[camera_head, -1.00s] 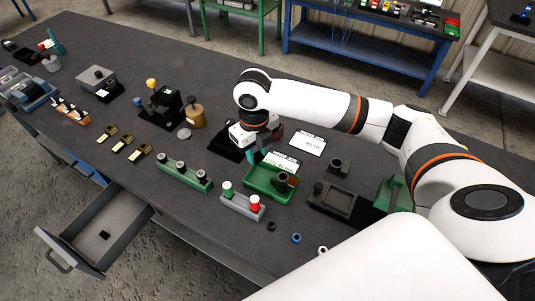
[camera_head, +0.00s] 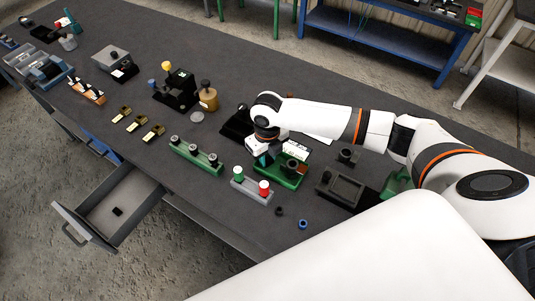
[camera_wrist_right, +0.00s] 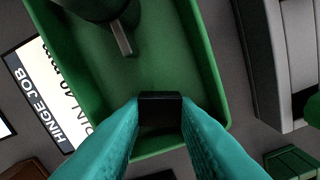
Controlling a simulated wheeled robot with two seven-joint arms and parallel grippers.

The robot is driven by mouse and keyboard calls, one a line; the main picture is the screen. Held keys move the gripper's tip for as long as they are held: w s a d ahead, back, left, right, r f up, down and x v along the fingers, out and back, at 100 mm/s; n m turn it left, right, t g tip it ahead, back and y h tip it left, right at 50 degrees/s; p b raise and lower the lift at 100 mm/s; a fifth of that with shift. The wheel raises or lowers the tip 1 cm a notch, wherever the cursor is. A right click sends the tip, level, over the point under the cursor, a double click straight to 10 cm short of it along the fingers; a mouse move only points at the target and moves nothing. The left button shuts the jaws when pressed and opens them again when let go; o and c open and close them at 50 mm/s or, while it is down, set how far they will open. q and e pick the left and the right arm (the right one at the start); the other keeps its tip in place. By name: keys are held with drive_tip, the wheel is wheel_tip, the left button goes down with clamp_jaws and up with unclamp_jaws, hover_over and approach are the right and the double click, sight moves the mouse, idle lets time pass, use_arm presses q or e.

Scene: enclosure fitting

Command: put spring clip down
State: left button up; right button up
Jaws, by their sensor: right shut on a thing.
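My right gripper (camera_head: 265,159) has teal fingers and is shut on a small black block-like piece, the spring clip (camera_wrist_right: 160,109), in the right wrist view. The piece is held between the fingertips at the near end of a green tray (camera_wrist_right: 213,95). In the head view the gripper is at the left part of this green tray (camera_head: 287,184). Whether the clip touches the tray floor I cannot tell. A dark round part with a metal bar (camera_wrist_right: 121,38) is in the tray. My left gripper is out of view.
A grey block with green and red knobs (camera_head: 251,191) stands close in front of the tray. A green strip with black knobs (camera_head: 196,158) is to the left, a dark fixture (camera_head: 345,188) to the right. A "HINGE JOB" card (camera_wrist_right: 40,85) lies beside the tray. A drawer (camera_head: 120,205) hangs open.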

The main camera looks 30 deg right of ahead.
sight(267, 159)
drive_tip(key=shift+f, duration=0.1)
drive_tip(key=o, duration=0.6)
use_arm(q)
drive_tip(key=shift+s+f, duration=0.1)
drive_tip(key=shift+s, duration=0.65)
use_arm(e)
drive_tip(key=shift+o, duration=0.4)
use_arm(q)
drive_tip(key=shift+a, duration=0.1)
